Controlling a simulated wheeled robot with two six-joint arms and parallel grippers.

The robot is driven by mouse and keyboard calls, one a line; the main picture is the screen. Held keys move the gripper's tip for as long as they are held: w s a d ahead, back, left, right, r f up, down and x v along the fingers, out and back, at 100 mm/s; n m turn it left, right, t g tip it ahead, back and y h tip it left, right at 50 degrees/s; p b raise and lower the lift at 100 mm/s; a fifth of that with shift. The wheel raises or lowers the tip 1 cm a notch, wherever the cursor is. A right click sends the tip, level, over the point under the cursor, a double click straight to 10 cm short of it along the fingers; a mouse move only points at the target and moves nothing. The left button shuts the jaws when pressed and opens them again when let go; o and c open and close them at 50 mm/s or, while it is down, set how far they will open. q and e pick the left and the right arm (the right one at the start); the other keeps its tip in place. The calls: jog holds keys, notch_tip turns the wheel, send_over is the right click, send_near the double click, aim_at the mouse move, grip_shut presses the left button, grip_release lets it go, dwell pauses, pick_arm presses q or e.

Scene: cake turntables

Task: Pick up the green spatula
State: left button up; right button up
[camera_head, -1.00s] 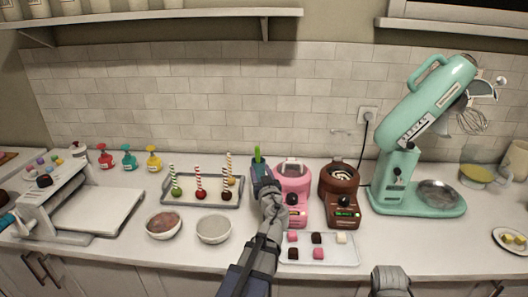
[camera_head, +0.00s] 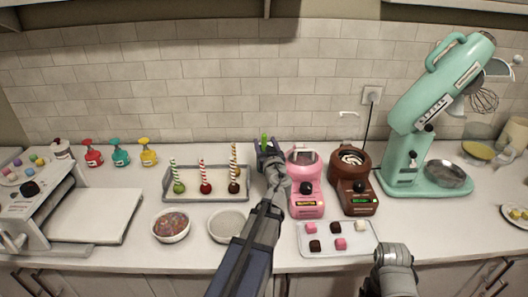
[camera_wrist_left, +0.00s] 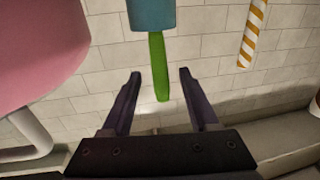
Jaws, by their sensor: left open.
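The green spatula (camera_head: 264,138) shows in the head view as a short green tip above my left gripper (camera_head: 268,150), just left of the pink machine; its lower part is hidden. In the left wrist view the green spatula (camera_wrist_left: 158,68) is a narrow green strip coming out of a teal block (camera_wrist_left: 151,15) at the top edge. My left gripper (camera_wrist_left: 160,85) is open there, one finger on each side of the strip's lower end. I see a gap between the strip and both fingers.
The pink machine (camera_head: 306,184) and brown machine (camera_head: 355,183) stand right of my left gripper. A tray (camera_head: 205,198) of candy apples with tall sticks is on the left. Bowls (camera_head: 171,226) and a white sweets tray (camera_head: 364,242) lie in front.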

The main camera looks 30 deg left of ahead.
pick_arm(q)
jog(key=x, duration=0.5)
jog(key=shift+r, duration=0.25)
jog(key=shift+s, duration=0.1)
grip_shut()
